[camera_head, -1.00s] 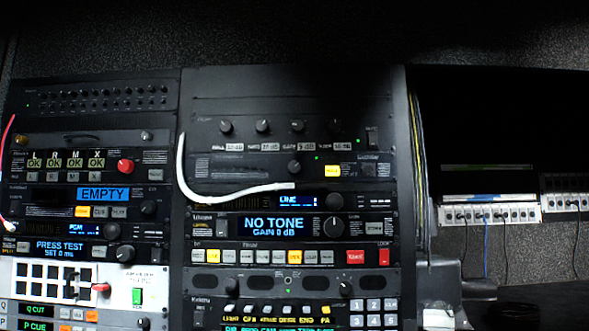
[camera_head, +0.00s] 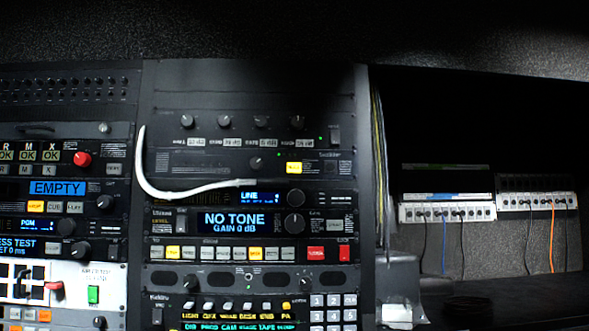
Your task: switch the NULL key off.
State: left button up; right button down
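I cannot make out the word NULL on any key; most key labels are too small or blurred. A lit yellow key (camera_head: 294,168) sits on the upper panel of the middle rack. The row below the NO TONE display (camera_head: 238,222) has a lit yellow key (camera_head: 173,252) near its left end and a second lit yellow key (camera_head: 255,253) near its middle. More lit keys are on the left rack, one of them a yellow key (camera_head: 35,207) under the EMPTY display (camera_head: 57,188). Neither of my grippers is in view.
A white cable (camera_head: 145,180) loops across the left edge of the middle rack to the LINE unit. Red keys (camera_head: 316,253), knobs (camera_head: 294,224) and a number keypad (camera_head: 333,315) crowd the panels. Patch strips with cables (camera_head: 447,213) hang in the dark bay at right.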

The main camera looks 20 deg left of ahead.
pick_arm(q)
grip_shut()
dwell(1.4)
